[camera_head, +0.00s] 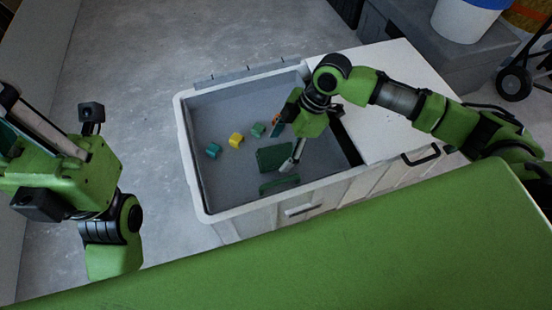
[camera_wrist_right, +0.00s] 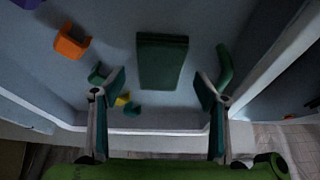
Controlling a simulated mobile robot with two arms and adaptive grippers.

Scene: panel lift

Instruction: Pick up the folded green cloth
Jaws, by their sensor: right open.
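The folded green cloth (camera_head: 273,158) is a dark green rectangle on the floor of the grey crate (camera_head: 188,150). In the right wrist view the cloth (camera_wrist_right: 162,60) lies flat, beyond and between my fingertips. My right gripper (camera_head: 287,143) reaches down into the crate above the cloth. In the wrist view the right gripper (camera_wrist_right: 158,80) has its two fingers wide apart, with nothing held between them. My left gripper (camera_head: 35,128) is at the left edge of the head view, partly cut off, away from the crate; its jaws do not show clearly.
Beside the cloth is a curved green piece (camera_head: 279,184), close to one finger in the wrist view (camera_wrist_right: 224,66). A teal piece (camera_head: 213,150), a yellow piece (camera_head: 236,140) and a green piece (camera_head: 258,130) lie farther left. An orange piece (camera_wrist_right: 72,42) shows in the wrist view.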

